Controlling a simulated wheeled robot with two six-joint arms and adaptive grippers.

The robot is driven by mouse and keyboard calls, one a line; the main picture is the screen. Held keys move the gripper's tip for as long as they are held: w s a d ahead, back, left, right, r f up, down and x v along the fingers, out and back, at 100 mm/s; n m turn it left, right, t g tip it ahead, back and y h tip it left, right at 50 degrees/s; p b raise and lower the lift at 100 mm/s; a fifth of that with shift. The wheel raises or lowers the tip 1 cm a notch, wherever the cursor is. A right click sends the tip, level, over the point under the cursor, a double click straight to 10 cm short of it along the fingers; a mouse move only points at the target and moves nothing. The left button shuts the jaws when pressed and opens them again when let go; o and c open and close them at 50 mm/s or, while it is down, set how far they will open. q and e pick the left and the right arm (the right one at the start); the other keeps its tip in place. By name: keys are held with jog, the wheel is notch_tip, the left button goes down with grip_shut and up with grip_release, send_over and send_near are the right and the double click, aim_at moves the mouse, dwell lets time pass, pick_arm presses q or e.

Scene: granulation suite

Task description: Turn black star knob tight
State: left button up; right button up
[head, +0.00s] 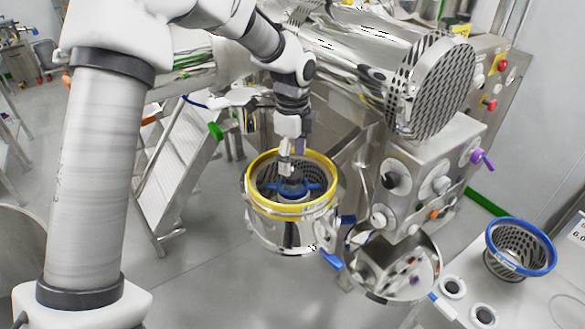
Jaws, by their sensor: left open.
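My left gripper (285,170) points down into the mouth of a steel drum with a yellow rim (262,207). It is open, and its fingertips are just above a blue hub with arms (294,194) inside the drum. A small dark piece shows on the hub directly under the fingertips; the gripper partly covers it, and I cannot tell whether it is a star knob or whether the fingers touch it. A black knob (390,180) also sits on the front of the steel housing to the right, apart from the gripper. My right gripper is out of view.
A round perforated plate (432,87) stands above the steel housing (425,160). A round steel opening (395,262) is right of the drum. A blue-rimmed perforated basket (521,247) sits on the bench at right. Metal steps (177,165) stand behind left. Floor at lower centre is clear.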

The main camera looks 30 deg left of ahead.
aim_at(293, 174)
pick_arm(q)
notch_tip(293, 174, up, 8)
dwell(0.5)
